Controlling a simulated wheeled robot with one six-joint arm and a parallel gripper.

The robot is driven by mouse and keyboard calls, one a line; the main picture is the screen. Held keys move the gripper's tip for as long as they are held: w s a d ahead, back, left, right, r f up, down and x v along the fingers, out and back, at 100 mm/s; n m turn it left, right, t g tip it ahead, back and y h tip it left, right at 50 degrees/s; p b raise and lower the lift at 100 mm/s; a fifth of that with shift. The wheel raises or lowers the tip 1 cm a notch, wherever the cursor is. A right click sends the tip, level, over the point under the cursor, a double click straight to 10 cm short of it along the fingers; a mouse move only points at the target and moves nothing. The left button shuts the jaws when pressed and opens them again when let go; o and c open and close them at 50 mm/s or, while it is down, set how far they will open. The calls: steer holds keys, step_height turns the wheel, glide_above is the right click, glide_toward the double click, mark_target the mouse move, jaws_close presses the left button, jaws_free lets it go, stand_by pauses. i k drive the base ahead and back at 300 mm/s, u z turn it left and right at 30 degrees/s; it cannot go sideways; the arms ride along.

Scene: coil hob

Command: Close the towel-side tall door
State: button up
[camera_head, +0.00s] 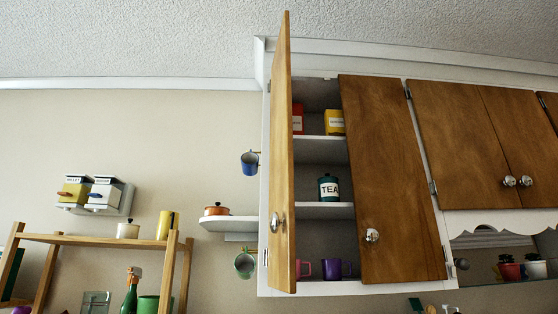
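A tall wooden door (283,130) at the left end of the white wall cupboard stands wide open, swung out toward me and seen almost edge-on. Its round metal knob (276,222) is on the face turned left, low down. A second tall wooden door (388,170) covers the right part of the same cupboard. Its knob (372,235) is low near its left edge, and it looks shut or nearly so. No towel shows, so I cannot tell from it which door is the towel-side one. My gripper is not in view.
Shelves inside hold a green TEA canister (328,188), a yellow box (335,122) and a purple mug (336,268). Left of the open door are a hanging blue mug (249,162), a small shelf (228,223) and a wooden rack (90,239). Shorter closed doors (455,140) continue right.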

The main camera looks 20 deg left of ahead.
mark_target(281, 256)
steer(key=k, duration=1.2)
steer(key=u, duration=0.9)
steer(key=i, duration=1.4)
steer(key=z, duration=0.85)
